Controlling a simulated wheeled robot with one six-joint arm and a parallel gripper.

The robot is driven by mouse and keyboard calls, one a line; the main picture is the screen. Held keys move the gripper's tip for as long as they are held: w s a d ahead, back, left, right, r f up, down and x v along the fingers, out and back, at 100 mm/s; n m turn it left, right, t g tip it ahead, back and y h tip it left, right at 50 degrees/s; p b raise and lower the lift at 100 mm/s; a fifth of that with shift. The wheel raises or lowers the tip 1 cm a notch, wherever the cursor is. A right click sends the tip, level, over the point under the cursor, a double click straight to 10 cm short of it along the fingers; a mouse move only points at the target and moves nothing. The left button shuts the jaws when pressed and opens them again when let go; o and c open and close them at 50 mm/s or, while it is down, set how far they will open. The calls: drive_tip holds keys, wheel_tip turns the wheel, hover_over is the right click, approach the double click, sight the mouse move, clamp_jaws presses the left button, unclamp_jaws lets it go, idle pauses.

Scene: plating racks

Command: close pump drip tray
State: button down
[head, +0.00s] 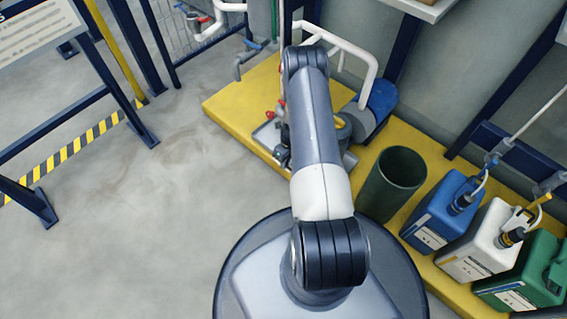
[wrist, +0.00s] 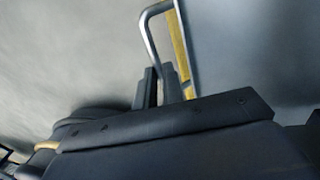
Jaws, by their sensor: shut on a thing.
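The pump's drip tray is mostly hidden in the head view; a grey piece that looks like its edge (head: 267,134) shows left of my arm on the yellow plinth. In the wrist view a bent metal bar handle (wrist: 150,32) runs from a broad grey surface (wrist: 255,50), probably the tray, down to my gripper (wrist: 160,78). My gripper is shut on this handle. In the head view my arm covers most of the gripper and handle. How far the tray stands out cannot be told.
A pump with a blue motor (head: 380,100) stands on the yellow plinth (head: 232,108). Right of it are a dark green bin (head: 394,180) and blue (head: 440,212), white (head: 482,242) and green (head: 525,275) canisters.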

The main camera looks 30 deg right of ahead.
drive_tip(key=c, duration=1.5)
unclamp_jaws()
drive_tip(key=shift+w+d, duration=0.1)
drive_tip(key=shift+d, duration=0.2)
drive_tip(key=p+v, duration=0.4)
drive_tip(key=v, duration=0.6)
drive_tip(key=shift+d+r, duration=0.1)
drive_tip(key=shift+r, duration=0.3)
drive_tip(key=b+x, duration=0.1)
drive_tip(key=x, duration=0.2)
drive_tip(key=a+b+x, duration=0.1)
drive_tip(key=x, duration=0.3)
drive_tip(key=b+x, duration=0.1)
drive_tip(key=x, duration=0.3)
drive_tip(key=shift+a+r, duration=0.15)
drive_tip(key=shift+a, duration=0.05)
drive_tip(key=shift+s+a, duration=0.25)
drive_tip(key=shift+a, duration=0.05)
